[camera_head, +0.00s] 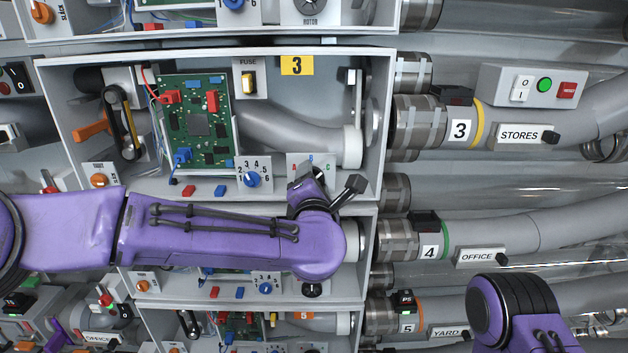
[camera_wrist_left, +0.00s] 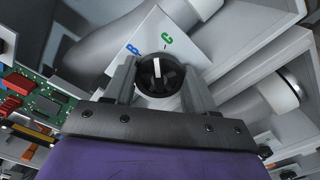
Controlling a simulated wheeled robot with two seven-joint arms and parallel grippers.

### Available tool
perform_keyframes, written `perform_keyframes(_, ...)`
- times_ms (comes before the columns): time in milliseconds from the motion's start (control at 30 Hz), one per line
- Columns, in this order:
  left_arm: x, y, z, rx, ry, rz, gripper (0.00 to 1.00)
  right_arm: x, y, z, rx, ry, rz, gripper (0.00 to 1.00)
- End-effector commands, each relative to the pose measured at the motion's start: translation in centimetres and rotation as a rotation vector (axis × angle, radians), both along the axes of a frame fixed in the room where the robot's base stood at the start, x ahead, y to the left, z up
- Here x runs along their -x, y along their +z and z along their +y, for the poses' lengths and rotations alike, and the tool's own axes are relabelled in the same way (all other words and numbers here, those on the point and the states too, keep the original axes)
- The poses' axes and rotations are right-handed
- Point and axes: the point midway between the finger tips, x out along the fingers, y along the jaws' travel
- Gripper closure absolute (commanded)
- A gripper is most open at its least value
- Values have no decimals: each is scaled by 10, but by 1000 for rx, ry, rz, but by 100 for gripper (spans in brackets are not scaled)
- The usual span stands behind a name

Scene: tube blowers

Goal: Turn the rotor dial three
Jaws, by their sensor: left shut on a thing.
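The rotor dial of box three is a round black knob (camera_wrist_left: 160,75) with a white pointer line, on a white plate (camera_wrist_left: 178,26). In the left wrist view the plate shows a blue B and a green C. The pointer line points up in that view, between the two letters and nearer the C. My left gripper (camera_wrist_left: 160,86) has one finger on each side of the knob and is shut on it. In the head view the lettered plate (camera_head: 328,167) shows just above my left wrist, which hides the knob. My right gripper is out of view.
Box three has a yellow "3" label (camera_head: 297,65), a green circuit board (camera_head: 197,122), a blue numbered knob (camera_head: 252,180) and an orange lever (camera_head: 90,130). Pipes run along the right. My left arm crosses the box below; my right arm is at bottom right.

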Motion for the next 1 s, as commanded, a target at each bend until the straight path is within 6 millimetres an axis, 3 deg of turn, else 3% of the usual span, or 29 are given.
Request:
perform_keyframes(433,0,-1,-1,-258,-2,1,75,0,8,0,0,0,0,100)
perform_keyframes(1000,1,-3,-1,-312,-3,1,75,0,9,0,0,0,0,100)
